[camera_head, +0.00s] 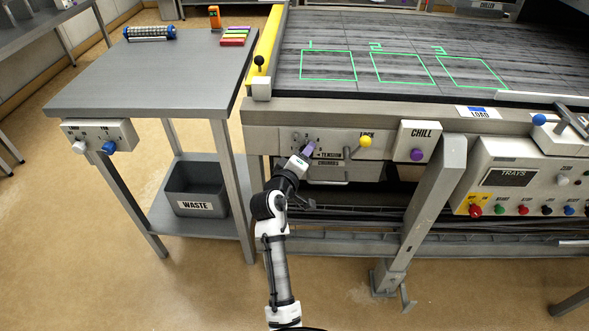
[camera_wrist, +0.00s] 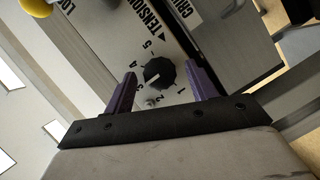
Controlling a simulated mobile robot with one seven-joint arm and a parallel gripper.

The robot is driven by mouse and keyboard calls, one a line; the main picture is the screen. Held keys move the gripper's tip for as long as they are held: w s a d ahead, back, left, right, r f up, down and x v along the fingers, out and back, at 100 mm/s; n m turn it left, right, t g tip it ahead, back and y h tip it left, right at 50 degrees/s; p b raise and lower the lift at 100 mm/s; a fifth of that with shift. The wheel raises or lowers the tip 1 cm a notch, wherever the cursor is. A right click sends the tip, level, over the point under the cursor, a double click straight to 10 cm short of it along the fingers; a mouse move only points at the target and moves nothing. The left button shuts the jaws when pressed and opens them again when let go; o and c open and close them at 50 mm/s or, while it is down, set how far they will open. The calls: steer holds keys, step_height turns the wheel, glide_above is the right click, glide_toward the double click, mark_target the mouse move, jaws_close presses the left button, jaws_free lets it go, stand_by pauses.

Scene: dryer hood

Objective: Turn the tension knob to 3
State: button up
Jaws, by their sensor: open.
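The tension knob (camera_wrist: 159,72) is black and ribbed, on a pale panel with a dial marked 1 to 5. A small pale mark on it points toward the lower left, on the side of the 2 and 3; the exact number is hard to tell. My gripper (camera_wrist: 161,69) is open, with one purple finger on each side of the knob. Gaps show between the fingers and the knob. In the head view my gripper (camera_head: 309,150) is at the panel by the TENSION label (camera_head: 328,154) and hides the knob.
A yellow-ended lock lever (camera_head: 365,141) and the CHILL box with a purple button (camera_head: 417,155) are right of my gripper. The conveyor (camera_head: 390,42) lies above the panel. A steel table (camera_head: 160,75) with a waste bin (camera_head: 196,190) stands at left. A slanted post (camera_head: 430,205) stands at right.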

steer(key=b+v, duration=0.2)
steer(key=v, duration=1.1)
